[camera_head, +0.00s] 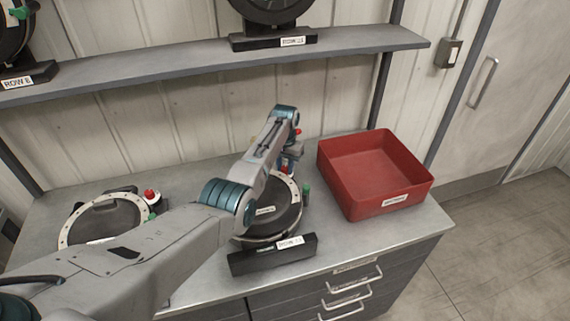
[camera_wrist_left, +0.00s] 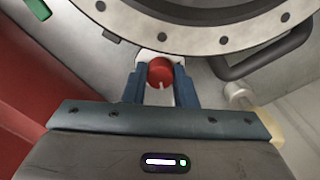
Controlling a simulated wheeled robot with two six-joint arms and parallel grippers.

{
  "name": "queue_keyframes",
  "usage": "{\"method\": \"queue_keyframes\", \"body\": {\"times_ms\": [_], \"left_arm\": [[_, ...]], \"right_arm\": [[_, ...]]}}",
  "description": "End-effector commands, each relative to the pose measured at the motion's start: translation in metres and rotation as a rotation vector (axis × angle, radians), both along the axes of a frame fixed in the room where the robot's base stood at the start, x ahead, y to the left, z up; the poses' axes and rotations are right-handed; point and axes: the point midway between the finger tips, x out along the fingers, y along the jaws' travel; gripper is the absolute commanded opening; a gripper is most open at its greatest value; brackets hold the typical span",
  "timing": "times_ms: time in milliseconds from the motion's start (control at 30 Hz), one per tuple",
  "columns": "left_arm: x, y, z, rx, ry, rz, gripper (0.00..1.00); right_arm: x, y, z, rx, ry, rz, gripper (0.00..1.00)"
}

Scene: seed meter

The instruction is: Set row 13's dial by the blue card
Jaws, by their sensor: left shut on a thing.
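A round dark seed meter with a pale bolted rim (camera_head: 296,203) stands on the bench in front of my left arm. It has a dark base with a white label (camera_head: 290,243) too small to read surely. In the left wrist view the meter's pale rim (camera_wrist_left: 185,40) fills the top. My left gripper (camera_wrist_left: 160,78) is shut on a red slotted dial knob (camera_wrist_left: 160,71) at the rim's edge. In the head view my left gripper (camera_head: 291,160) is at the meter's far side, partly hidden by its arm. I cannot make out a blue card. My right gripper is not in view.
A red open bin (camera_head: 385,205) stands on the bench to the right. Another meter (camera_head: 65,228) with a red-capped part lies at the left. A shelf (camera_head: 340,47) above holds more meters. A green piece (camera_head: 306,191) sits on the near meter's right side.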

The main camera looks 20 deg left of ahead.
Motion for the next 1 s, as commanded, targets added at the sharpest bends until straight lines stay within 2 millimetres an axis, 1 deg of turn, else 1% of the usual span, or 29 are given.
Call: {"method": "queue_keyframes", "body": {"times_ms": [33,300,500,700,1000], "left_arm": [[0.001,0.0,0.003,0.0,-0.002,-0.042,0.02],[0.001,0.0,0.003,0.0,-0.003,-0.287,0.02],[0.001,0.0,0.002,0.0,-0.004,-0.432,0.02],[0.001,0.0,0.002,0.0,-0.004,-0.531,0.02],[0.002,0.0,0.002,0.001,-0.005,-0.593,0.02]], "right_arm": [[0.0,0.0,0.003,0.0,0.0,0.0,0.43],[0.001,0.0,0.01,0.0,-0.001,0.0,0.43],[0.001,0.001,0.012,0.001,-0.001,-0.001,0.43],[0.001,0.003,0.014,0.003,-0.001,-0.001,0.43],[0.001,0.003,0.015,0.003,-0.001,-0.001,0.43]]}}
